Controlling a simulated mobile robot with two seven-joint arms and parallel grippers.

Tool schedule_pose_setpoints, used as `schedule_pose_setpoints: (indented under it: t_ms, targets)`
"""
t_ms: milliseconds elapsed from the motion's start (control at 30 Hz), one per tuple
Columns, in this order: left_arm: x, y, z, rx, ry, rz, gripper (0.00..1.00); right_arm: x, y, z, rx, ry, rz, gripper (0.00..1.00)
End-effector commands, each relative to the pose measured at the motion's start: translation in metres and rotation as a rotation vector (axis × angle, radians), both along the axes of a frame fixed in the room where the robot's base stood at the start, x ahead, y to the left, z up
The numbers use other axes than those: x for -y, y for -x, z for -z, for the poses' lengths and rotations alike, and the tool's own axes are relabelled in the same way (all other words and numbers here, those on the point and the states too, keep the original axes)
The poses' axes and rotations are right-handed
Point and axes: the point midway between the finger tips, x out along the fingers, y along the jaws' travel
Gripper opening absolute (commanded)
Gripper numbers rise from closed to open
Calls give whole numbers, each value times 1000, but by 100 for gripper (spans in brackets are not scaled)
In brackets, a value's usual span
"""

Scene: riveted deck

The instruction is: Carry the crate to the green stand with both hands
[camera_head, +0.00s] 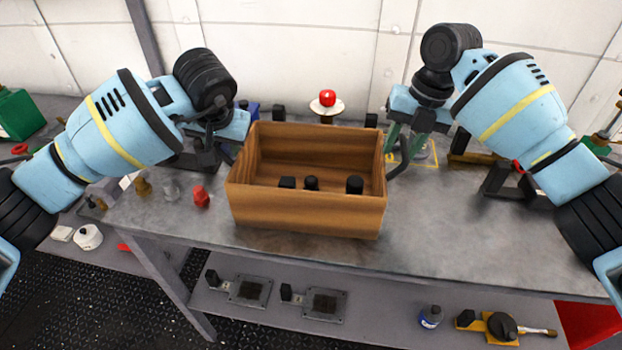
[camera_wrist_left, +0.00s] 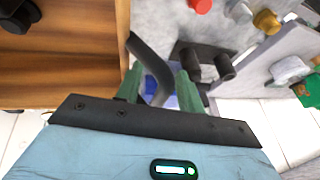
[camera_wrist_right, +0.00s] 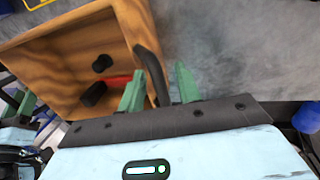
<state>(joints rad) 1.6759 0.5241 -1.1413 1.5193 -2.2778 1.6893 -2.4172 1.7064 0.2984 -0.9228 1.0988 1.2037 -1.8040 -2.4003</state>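The wooden crate (camera_head: 305,212) rests upright on the grey workbench, with several small black items inside. A dark curved handle stands out from each end. My left gripper (camera_wrist_left: 160,88) is open at the crate's left end, its green fingers on either side of the left handle (camera_wrist_left: 152,68). My right gripper (camera_wrist_right: 158,88) is open at the right end, the right handle (camera_wrist_right: 150,72) between its fingers and nearer one of them. A green box-like thing (camera_head: 18,115) is at the far left edge; I cannot tell if it is the green stand.
A red button (camera_head: 327,98) stands behind the crate. A red piece (camera_head: 201,197) and small brass and grey pieces stand left of it. The bench (camera_head: 455,230) is clear at the front right. A lower shelf (camera_head: 385,315) holds plates, a bottle and a brush.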

Motion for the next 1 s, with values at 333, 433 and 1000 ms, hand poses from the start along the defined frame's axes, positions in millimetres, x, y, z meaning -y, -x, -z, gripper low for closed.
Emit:
schedule_pose_setpoints:
  t_ms: [333,433,1000]
  targets:
    - [0,0,0,0,0,0,17,0,0,0,0,0,0,13]
    - [0,0,0,0,0,0,4,0,0,0,0,0,0,0]
    - [0,0,0,0,0,0,0,0,0,0,0,0,1,0]
